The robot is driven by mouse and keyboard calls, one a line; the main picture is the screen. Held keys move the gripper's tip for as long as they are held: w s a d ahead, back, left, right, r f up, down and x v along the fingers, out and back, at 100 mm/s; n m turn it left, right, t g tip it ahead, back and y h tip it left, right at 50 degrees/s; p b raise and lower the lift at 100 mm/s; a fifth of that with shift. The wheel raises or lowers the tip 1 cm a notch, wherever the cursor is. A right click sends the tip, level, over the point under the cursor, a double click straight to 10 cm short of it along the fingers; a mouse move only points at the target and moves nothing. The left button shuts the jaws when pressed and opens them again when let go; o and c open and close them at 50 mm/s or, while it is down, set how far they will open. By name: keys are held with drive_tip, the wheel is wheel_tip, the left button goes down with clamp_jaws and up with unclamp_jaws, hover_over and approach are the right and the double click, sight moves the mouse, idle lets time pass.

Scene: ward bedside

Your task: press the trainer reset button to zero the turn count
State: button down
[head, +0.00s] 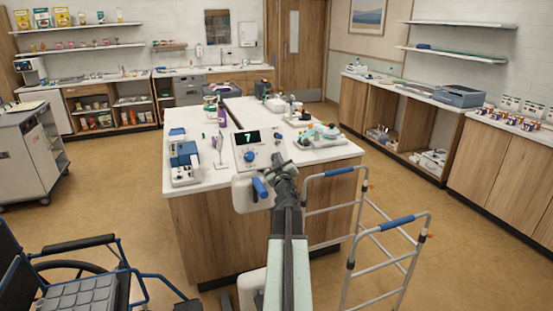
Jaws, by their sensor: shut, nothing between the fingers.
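The trainer (242,165) is a white box at the front edge of the island counter. Its dark display (247,137) shows what looks like a 7. A round blue knob (249,157) sits on its top face below the display. A blue handle (260,187) sticks out at its front. I cannot clearly make out the reset button; my gripper may hide part of the panel. My gripper (276,161) is shut and empty, just right of the blue knob and over the panel's right side. I cannot tell whether it touches the trainer.
A walking frame (385,225) with blue grips stands right of my arm. A wheelchair (85,285) is at the lower left. A blue and white device (184,162) stands left on the counter, and a tray (318,142) with items lies right. Open floor lies left of the island.

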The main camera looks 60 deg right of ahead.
drive_tip(key=shift+w+d+f, duration=0.2)
drive_tip(key=shift+f, duration=0.05)
idle(0.5)
idle(0.3)
drive_tip(key=shift+s+a+r, duration=0.35)
drive_tip(key=shift+s+r, duration=0.15)
drive_tip(key=shift+p, duration=0.3)
drive_tip(key=s+a+r+p, duration=0.2)
drive_tip(key=s+r+p, duration=0.1)
drive_tip(key=shift+s+a, duration=0.1)
drive_tip(key=shift+a, duration=0.1)
idle(0.8)
